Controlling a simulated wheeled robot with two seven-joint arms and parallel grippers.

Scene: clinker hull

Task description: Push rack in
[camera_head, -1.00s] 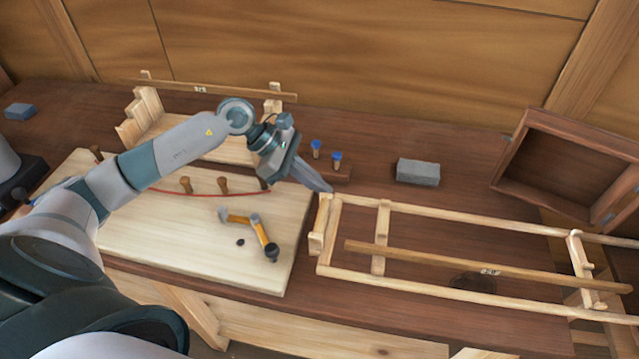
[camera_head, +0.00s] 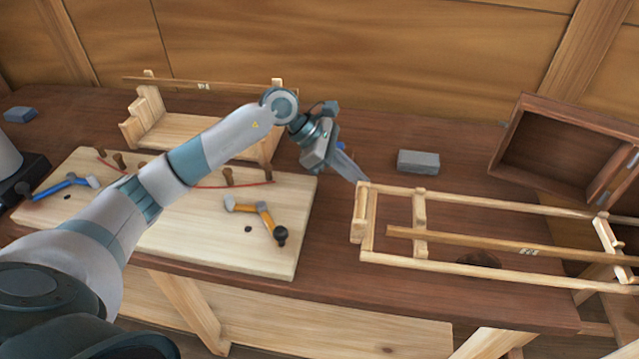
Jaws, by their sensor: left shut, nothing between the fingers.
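The rack (camera_head: 451,194) is a long, pale wooden ladder-like frame with cross pieces, lying along the right of the bench. A darker labelled strip (camera_head: 470,242) lies lengthwise across it. Its right end reaches the right edge of the view. My left gripper (camera_head: 362,179) is shut and empty. Its tips are at the rack's left end, by the upper corner of the end piece (camera_head: 358,222); they appear to touch it. My right gripper is not in view.
A pale board (camera_head: 200,245) with pegs, a red line and a yellow-handled tool (camera_head: 262,222) lies at left. A stepped wooden stand (camera_head: 150,120) is behind it. A grey block (camera_head: 418,162) and a tilted open wooden box (camera_head: 520,115) stand behind the rack.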

